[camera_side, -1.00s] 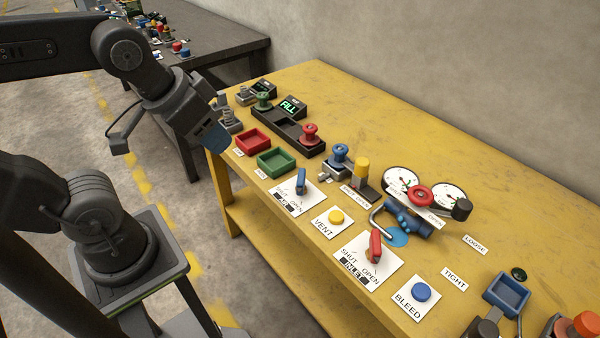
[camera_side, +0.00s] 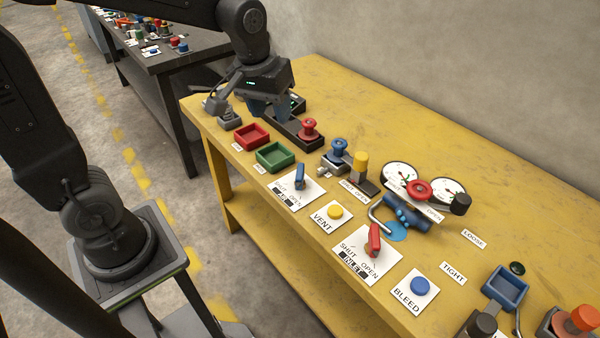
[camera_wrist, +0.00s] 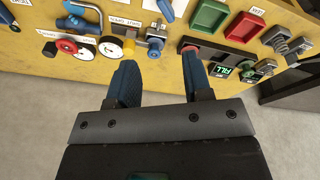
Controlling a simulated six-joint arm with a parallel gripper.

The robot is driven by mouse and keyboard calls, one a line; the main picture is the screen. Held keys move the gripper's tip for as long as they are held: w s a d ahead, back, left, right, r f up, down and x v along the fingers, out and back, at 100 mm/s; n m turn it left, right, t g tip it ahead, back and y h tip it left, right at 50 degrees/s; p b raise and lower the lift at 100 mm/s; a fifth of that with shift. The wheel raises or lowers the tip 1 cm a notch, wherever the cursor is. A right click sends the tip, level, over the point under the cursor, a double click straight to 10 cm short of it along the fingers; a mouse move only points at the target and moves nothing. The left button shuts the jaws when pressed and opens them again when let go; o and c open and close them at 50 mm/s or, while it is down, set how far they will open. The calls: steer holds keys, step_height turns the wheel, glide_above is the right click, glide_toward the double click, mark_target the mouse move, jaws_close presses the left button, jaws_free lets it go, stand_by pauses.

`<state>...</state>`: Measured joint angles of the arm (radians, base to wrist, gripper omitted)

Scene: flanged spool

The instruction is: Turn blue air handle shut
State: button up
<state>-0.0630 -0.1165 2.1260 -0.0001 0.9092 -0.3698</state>
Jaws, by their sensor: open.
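The blue air handle (camera_side: 299,176) stands on a white card marked SHUT, OPEN and AIR, near the front edge of the yellow bench. I cannot tell exactly which word it points at. It also shows at the top edge of the wrist view (camera_wrist: 166,9), partly cut off. My gripper (camera_side: 266,110) is open and empty, pointing down above the bench's far-left part, behind the red and green trays and well away from the handle. In the wrist view its two blue fingers are spread (camera_wrist: 161,78). My gripper hides the green spool and most of the FILL display in the side view.
The red tray (camera_side: 251,137) and green tray (camera_side: 272,158) lie between gripper and handle. A red spool (camera_side: 309,128), a blue spool (camera_side: 339,149) and a yellow-topped post (camera_side: 361,163) stand behind. The yellow VENT button (camera_side: 335,212) and red inlet handle (camera_side: 375,240) are to the right.

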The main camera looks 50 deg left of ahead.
mark_target(300, 170)
steer(key=w+a+f+n+g, duration=0.3)
steer(key=w+f+n, duration=0.1)
steer(key=w+f, duration=0.55)
step_height(300, 170, down, 15)
steer(key=shift+s+d+r, duration=0.1)
steer(key=shift+s+r, duration=0.05)
jaws_close()
